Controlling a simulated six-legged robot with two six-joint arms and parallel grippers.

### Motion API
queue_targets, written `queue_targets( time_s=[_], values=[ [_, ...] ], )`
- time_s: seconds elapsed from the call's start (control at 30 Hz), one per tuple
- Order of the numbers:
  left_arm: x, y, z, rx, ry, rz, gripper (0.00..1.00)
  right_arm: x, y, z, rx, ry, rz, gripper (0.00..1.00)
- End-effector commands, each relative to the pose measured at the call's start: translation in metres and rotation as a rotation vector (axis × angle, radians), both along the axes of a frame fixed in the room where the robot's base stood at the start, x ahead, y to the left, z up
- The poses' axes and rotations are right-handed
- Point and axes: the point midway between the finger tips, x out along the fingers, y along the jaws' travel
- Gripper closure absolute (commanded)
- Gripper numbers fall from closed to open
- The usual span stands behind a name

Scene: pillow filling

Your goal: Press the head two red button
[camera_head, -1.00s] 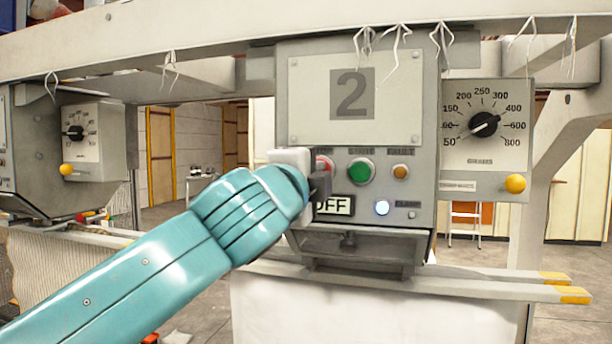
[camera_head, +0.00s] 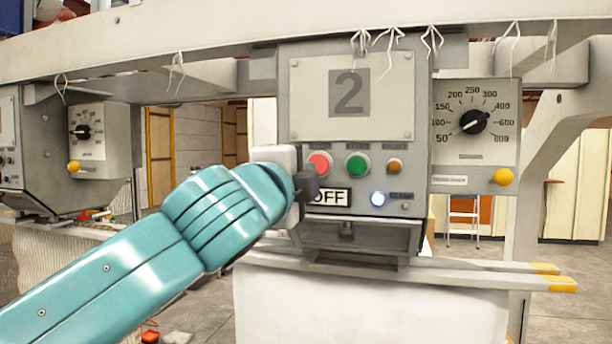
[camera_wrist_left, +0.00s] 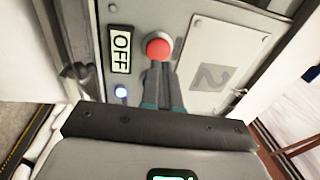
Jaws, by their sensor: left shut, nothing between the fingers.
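The red button (camera_head: 320,164) is on the grey panel of head two (camera_head: 435,60), under the plate marked 2 (camera_head: 375,115). It also shows in the left wrist view (camera_wrist_left: 159,48). My left gripper (camera_head: 308,184) is shut and empty. Its dark tips are just below and left of the red button in the head view. In the left wrist view the closed fingers (camera_wrist_left: 161,75) point at the button and end close by its edge; I cannot tell whether they touch it. My right gripper is not in view.
A green button (camera_head: 358,165) and a small orange one (camera_head: 394,165) sit right of the red button. Below are an OFF display (camera_head: 330,197) and a lit white-blue lamp (camera_head: 378,198). A dial box (camera_head: 474,122) with a yellow knob (camera_head: 503,177) stands to the right.

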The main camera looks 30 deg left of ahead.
Motion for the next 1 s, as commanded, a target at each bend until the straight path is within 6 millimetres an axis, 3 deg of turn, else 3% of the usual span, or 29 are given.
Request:
queue_targets(
  time_s=[0.1,0.43,0.6,1.0],
  values=[
    [-0.021,-0.004,-0.006,-0.001,-0.004,-0.004,1.0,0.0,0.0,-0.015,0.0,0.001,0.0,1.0],
    [-0.072,-0.013,-0.011,0.0,-0.002,-0.004,1.0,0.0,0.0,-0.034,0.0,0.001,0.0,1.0],
    [-0.082,-0.014,-0.01,0.0,-0.001,0.0,1.0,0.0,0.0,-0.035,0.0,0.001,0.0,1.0],
    [-0.084,-0.015,-0.01,0.0,0.0,0.0,1.0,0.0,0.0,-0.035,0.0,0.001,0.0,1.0]
  ],
)
